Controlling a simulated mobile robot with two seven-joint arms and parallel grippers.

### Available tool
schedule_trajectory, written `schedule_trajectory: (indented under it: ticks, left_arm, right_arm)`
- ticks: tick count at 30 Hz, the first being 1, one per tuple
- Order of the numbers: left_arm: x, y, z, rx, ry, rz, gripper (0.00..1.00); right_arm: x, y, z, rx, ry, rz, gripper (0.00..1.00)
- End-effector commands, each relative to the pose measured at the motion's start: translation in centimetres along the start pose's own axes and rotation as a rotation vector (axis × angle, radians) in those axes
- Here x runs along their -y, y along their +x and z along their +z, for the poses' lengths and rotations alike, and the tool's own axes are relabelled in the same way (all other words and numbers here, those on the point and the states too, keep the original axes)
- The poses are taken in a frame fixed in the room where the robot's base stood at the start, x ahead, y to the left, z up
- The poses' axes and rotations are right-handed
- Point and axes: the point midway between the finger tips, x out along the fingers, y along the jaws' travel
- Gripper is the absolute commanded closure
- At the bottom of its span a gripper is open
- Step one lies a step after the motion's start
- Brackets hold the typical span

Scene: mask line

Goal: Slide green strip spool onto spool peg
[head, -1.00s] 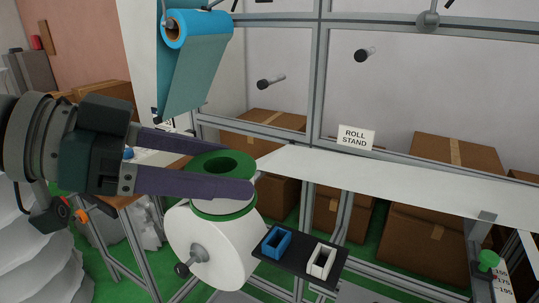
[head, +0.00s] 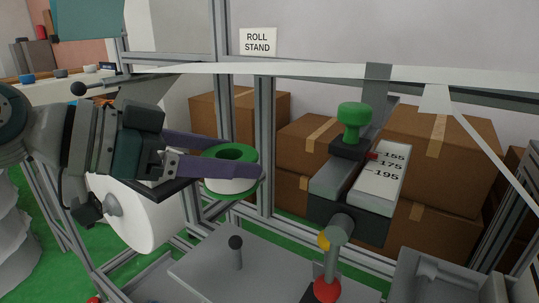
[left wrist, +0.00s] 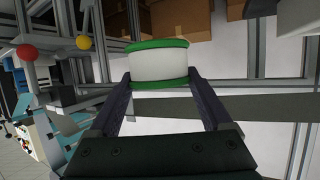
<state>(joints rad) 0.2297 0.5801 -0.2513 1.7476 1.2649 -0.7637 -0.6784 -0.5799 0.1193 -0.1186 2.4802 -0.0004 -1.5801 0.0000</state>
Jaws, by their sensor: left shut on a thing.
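The green strip spool (head: 232,185), a white roll between two green flanges with a dark centre hole, is held flange-up in my left gripper (head: 228,164). The purple fingers are shut on opposite sides of it. The left wrist view shows the spool (left wrist: 158,66) side-on between the fingertips (left wrist: 160,82). An upright peg with a dark round tip (head: 236,254), apparently the spool peg, stands on a grey plate (head: 200,268). In the head view it is below the spool, apart from it. My right gripper is not in view.
A large white roll (head: 140,215) hangs behind my left gripper. Right of the spool stand a green knob (head: 353,115), a scale block (head: 378,180) and a red ball knob (head: 327,290). A white strip (head: 300,70) crosses above. Brown boxes (head: 440,140) stand behind the frame.

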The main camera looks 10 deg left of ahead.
Motion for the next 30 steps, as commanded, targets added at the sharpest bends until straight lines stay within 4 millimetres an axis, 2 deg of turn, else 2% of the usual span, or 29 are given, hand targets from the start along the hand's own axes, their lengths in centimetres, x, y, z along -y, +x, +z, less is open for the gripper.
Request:
schedule_trajectory:
  ticks: [27, 30]
  left_arm:
    - [0.0, 2.3, 5.6, 0.0, -0.002, 0.0, 0.97]
    - [0.0, 2.1, 5.1, 0.0, -0.001, 0.0, 0.97]
  right_arm:
    - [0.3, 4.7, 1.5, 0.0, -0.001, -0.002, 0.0]
    - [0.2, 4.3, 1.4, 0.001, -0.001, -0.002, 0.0]
